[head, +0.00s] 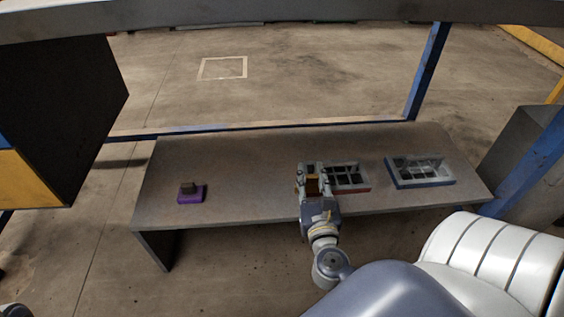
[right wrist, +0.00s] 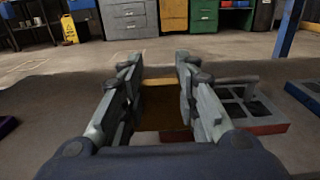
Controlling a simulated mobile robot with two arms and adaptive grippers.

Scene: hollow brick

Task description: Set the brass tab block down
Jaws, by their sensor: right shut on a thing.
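My right gripper (head: 313,178) is over the front middle of the table and shut on the brass tab block (head: 313,187). In the right wrist view the brass block (right wrist: 160,105) sits between the two fingers (right wrist: 160,78), its near face in shadow. A grey hollow brick with a red lower side (head: 352,187) is right beside the gripper; it also shows in the right wrist view (right wrist: 262,129). A red strip shows below the block there, so the block is at or over the brick's left part. Whether it touches anything is unclear. My left gripper is out of view.
A second grey hollow brick with a blue base (head: 425,183) stands farther right on the table (head: 245,190). A small dark block (head: 188,187) sits on a purple base (head: 191,199) at the left. The table between the purple base and my gripper is clear.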

